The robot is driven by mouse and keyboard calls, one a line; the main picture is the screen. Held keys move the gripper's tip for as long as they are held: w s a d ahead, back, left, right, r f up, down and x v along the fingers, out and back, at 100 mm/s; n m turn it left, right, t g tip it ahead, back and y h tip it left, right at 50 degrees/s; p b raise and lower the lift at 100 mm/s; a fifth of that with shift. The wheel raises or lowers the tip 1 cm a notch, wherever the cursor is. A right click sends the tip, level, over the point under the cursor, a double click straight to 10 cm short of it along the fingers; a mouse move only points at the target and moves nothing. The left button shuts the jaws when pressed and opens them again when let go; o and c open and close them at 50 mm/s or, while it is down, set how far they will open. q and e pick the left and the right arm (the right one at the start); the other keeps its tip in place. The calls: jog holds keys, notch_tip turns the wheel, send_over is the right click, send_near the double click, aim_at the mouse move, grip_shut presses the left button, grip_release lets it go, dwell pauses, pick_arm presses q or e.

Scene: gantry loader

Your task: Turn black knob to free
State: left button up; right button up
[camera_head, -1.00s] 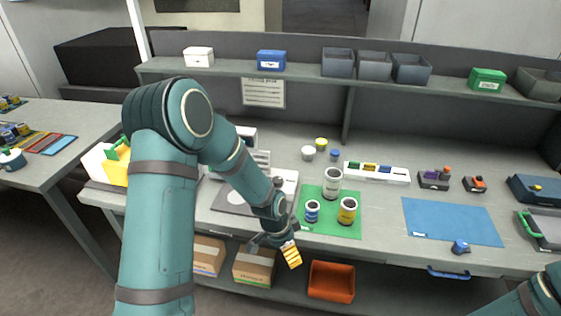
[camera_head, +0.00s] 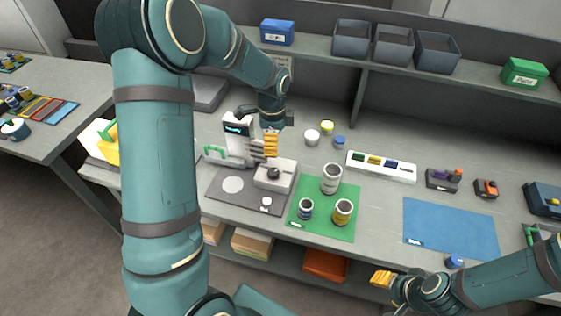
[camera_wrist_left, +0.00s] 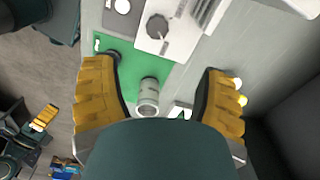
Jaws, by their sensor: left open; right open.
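The black knob (camera_head: 273,173) sits on top of a white box (camera_head: 276,184) at the back of a dark grey mat (camera_head: 222,190). My right gripper (camera_head: 384,280) is open and empty in front of the bench's front edge.
A white upright device (camera_head: 238,138) with a dark display stands just left of my left gripper. A green mat (camera_head: 325,227) with several cans lies to the right of the knob. A blue mat (camera_head: 450,226) further right is bare.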

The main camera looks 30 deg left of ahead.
aim_at(273, 171)
pick_arm(q)
jog(key=f, duration=1.3)
jog(key=shift+s+f, duration=0.25)
jog(key=shift+f, duration=0.05)
jog(key=c, duration=1.2)
